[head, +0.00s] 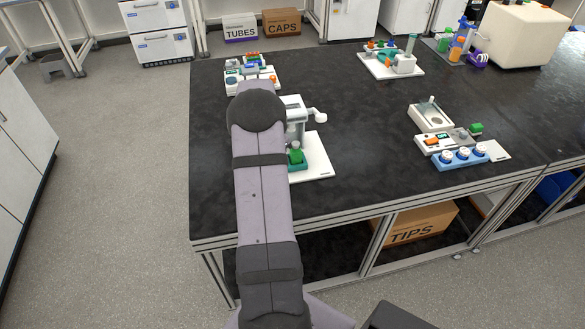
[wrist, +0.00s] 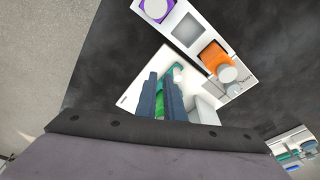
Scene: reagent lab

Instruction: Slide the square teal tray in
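A small square teal tray (head: 301,165) lies on a white base board (head: 318,160) in the head view, in front of a grey-white device (head: 295,110). A green knob-like piece (head: 296,154) stands on the tray. My arm covers the left of this station and hides my gripper in the head view. In the wrist view my gripper (wrist: 161,78) shows two dark blue fingers with a narrow gap. Bright green (wrist: 160,105) shows between them, and a teal part (wrist: 178,70) lies just past the tips. I cannot tell whether the fingers touch anything.
Other stations stand at the far left (head: 250,82), far middle (head: 398,70) and right (head: 455,140). The dark bench between them is clear.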

